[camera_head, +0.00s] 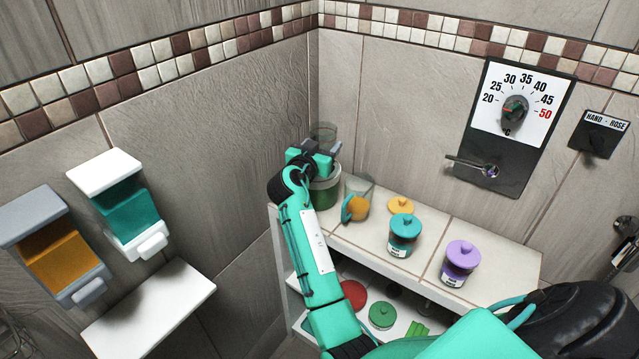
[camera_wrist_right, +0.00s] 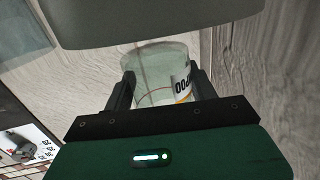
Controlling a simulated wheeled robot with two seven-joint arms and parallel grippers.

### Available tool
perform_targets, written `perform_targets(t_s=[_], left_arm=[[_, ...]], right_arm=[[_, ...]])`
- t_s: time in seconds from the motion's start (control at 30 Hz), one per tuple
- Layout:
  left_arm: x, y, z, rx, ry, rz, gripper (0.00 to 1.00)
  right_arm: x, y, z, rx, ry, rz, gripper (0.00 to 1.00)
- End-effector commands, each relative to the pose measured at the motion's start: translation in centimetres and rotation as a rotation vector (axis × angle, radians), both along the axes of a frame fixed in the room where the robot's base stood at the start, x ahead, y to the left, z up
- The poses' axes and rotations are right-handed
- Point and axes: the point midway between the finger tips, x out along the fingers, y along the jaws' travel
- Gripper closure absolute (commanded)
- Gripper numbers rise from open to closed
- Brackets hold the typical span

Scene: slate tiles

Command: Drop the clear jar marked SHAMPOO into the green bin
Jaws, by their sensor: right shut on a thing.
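The clear jar (camera_head: 323,131) is held up in the back corner, above the ledge. In the right wrist view the clear jar (camera_wrist_right: 155,75) is between the two dark fingers, its white label turned to the right side; only a few letters of the label show. My right gripper (camera_wrist_right: 160,95) is shut on this jar. In the head view the right gripper (camera_head: 320,150) is over a green bin (camera_head: 325,194), which stands in the corner of the ledge, partly hidden by my arm. The jar is above the bin. My left gripper is not in view.
A clear container (camera_head: 360,188) with orange and teal things in it stands right of the green bin. A teal-lidded jar (camera_head: 404,234), a purple-lidded jar (camera_head: 460,262) and an orange lid (camera_head: 400,205) are on the tiled ledge (camera_head: 440,222). Wall dispensers hang at left.

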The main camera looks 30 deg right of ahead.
Motion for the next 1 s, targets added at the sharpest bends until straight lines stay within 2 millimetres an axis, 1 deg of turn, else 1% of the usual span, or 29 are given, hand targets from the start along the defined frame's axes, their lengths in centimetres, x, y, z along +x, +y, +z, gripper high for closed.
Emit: perform_targets(t_s=[0.07, 0.1, 0.17, 0.2, 0.23, 0.53, 0.67, 0.77, 0.97, 1.0], left_arm=[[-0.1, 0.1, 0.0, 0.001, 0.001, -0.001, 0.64], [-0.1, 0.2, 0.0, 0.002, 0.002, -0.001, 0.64], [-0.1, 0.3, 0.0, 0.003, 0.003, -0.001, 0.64], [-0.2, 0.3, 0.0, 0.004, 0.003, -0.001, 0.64], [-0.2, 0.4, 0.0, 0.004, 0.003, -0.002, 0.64], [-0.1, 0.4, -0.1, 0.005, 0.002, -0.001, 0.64], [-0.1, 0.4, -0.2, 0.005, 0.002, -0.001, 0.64], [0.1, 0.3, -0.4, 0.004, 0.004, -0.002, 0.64], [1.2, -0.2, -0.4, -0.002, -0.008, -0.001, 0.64], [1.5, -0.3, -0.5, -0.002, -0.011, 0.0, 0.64]], right_arm=[[0.0, 0.0, 0.0, -0.001, -0.001, 0.0, 0.69], [0.0, 0.0, 0.0, 0.0, 0.0, 0.0, 0.4], [0.0, 0.0, 0.0, 0.0, 0.0, 0.0, 0.28], [0.0, 0.0, 0.0, 0.0, 0.0, 0.0, 0.21], [0.0, 0.0, 0.0, 0.0, 0.0, 0.0, 0.17], [0.0, 0.0, 0.1, 0.001, 0.001, 0.0, 0.17], [0.0, 0.0, 1.2, 0.002, -0.002, 0.0, 0.17], [0.0, 0.0, 3.0, 0.001, -0.005, -0.001, 0.17], [0.0, 0.0, 7.8, 0.003, -0.006, 0.0, 0.17], [0.0, 0.0, 8.9, 0.001, -0.007, 0.0, 0.17]])
